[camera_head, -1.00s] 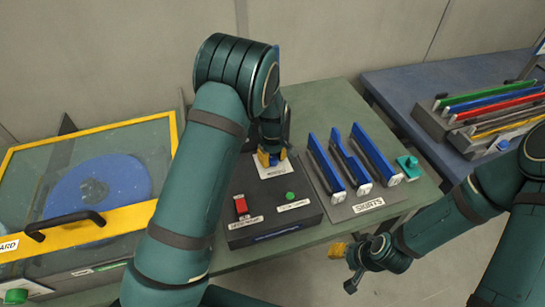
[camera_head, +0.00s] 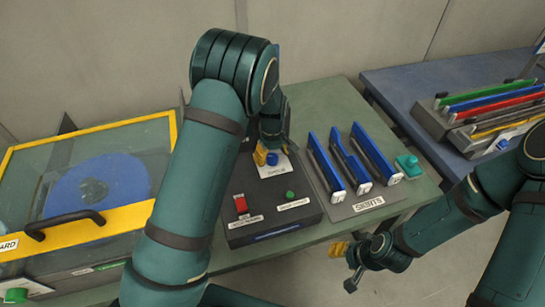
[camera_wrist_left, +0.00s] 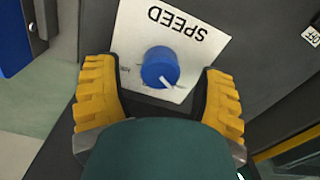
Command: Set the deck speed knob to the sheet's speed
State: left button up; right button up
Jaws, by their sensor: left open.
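The blue speed knob (camera_head: 272,159) sits on a white plate on the dark control box (camera_head: 265,208). It shows large in the left wrist view (camera_wrist_left: 160,67), where the plate reads SPEED and a white pointer mark on the knob points to the lower right. My left gripper (camera_head: 266,157) is open just above the knob; in the wrist view its yellow fingers (camera_wrist_left: 160,98) stand on either side, apart from it. The dial's small markings are too blurred to read. My right gripper (camera_head: 345,262) hangs past the table's front edge, away from the knob. I cannot make out a speed sheet.
Blue skirts (camera_head: 347,158) stand in a rack to the right. A yellow-framed guard (camera_head: 110,225) with a black handle covers a blue disc at left.

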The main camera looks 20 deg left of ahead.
aim_at(272, 157)
pick_arm(q)
notch_tip(272, 157, up, 11)
dwell(0.3)
jog(key=shift+f, duration=0.1)
